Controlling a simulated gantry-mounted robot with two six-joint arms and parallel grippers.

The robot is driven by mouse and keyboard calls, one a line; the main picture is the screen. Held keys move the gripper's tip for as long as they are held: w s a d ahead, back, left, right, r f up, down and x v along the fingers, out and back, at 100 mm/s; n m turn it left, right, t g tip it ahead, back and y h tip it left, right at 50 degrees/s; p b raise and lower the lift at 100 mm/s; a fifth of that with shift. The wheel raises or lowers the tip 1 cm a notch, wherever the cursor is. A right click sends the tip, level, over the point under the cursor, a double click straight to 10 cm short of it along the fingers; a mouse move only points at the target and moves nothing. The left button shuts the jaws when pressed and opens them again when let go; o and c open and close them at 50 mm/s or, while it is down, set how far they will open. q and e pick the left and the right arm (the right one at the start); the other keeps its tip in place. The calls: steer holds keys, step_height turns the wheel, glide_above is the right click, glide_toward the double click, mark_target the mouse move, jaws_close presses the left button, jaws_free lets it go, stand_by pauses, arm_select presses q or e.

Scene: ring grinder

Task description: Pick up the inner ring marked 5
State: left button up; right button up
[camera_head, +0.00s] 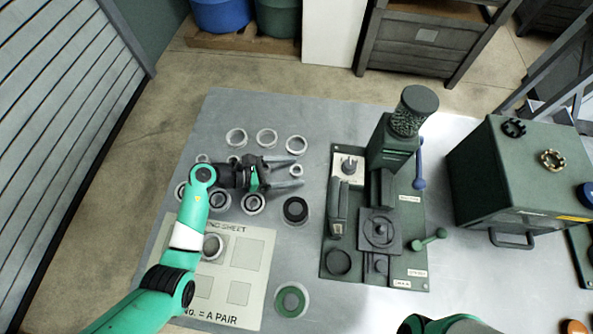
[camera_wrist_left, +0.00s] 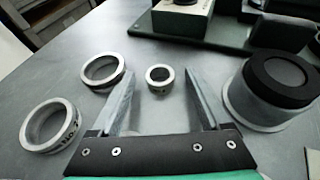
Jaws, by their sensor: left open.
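A small silver ring (camera_head: 296,171) lies on the grey table between the fingertips of my left gripper (camera_head: 298,173). In the left wrist view the small ring (camera_wrist_left: 159,78) sits between the two open fingers (camera_wrist_left: 160,73), apart from both. No number on it is readable. Two other small rings are partly in view beside the left gripper, one of them (camera_head: 203,158) near its wrist. My right gripper is not in view; only a green part of my right arm shows at the bottom edge.
Larger rings (camera_head: 267,139) lie behind the gripper. A dark-topped cylinder (camera_head: 295,210) stands in front of the fingers. The green grinder base (camera_head: 410,270) is to the right. A printed sheet (camera_head: 255,270) with one ring on it lies in front. Bare table shows behind.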

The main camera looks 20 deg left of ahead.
arm_select(q)
jaws_close()
stand_by(0.3)
steer(key=shift+r, duration=0.15)
steer(key=shift+r, duration=0.3)
steer(key=r+p, duration=0.1)
steer(key=r, duration=0.1)
steer(key=s+r+p, duration=0.1)
steer(key=r+p, duration=0.1)
steer(key=shift+s+a+r, duration=0.1)
steer(key=shift+r, duration=0.15)
steer(key=s+r+p, duration=0.4)
steer(key=s+r, duration=0.3)
steer(key=s, duration=0.6)
steer(key=shift+r+p, duration=0.3)
steer(key=shift+r, duration=0.05)
